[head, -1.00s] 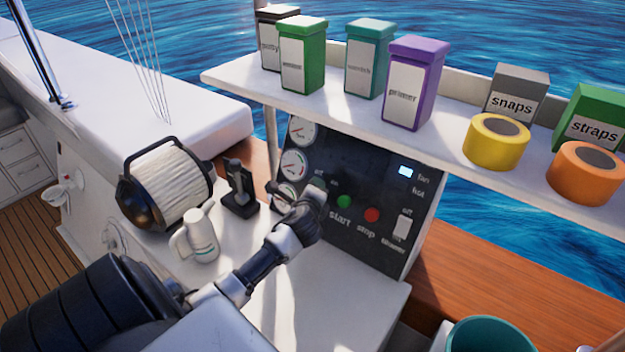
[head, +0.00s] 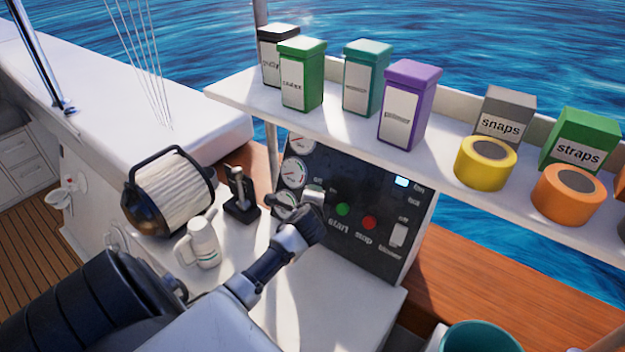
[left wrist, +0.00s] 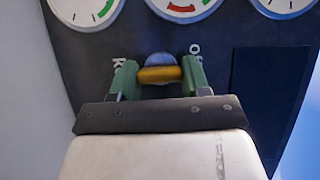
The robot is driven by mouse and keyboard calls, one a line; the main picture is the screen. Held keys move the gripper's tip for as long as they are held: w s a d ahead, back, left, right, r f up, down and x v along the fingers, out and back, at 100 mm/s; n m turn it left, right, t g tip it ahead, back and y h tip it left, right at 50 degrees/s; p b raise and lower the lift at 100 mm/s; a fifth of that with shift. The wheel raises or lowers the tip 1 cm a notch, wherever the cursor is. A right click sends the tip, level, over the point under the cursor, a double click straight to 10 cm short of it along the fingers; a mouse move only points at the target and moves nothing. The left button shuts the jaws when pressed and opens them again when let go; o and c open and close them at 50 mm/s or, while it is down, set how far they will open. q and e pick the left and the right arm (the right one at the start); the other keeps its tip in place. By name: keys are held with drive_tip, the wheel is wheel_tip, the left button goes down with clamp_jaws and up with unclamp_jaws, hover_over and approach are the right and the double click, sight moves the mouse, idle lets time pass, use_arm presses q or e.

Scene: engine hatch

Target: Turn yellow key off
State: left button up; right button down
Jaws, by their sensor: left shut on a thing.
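The yellow key (left wrist: 159,75) shows in the left wrist view, sitting in front of a round bluish-grey lock on the dark panel. It lies crosswise in the picture, between the letters at its left and right. My left gripper (left wrist: 158,80) has its green fingers on either side of the key and is shut on it. In the head view my left gripper (head: 312,205) is at the left part of the control panel (head: 375,190), and it hides the key there. My right gripper does not show.
The panel carries gauges (head: 293,172), a green start button (head: 343,209), a red stop button (head: 369,222) and a white blower switch (head: 398,235). A shelf (head: 352,135) with boxes and tape rolls overhangs it. A lever (head: 240,190) and a white jug (head: 203,241) stand left.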

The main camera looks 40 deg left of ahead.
use_arm(q)
drive_tip(key=o, duration=0.9)
drive_tip(key=v, duration=1)
drive_tip(key=shift+s+d+r+b, duration=0.1)
drive_tip(key=shift+s+d+b, duration=0.15)
drive_tip(key=shift+s+b, duration=0.1)
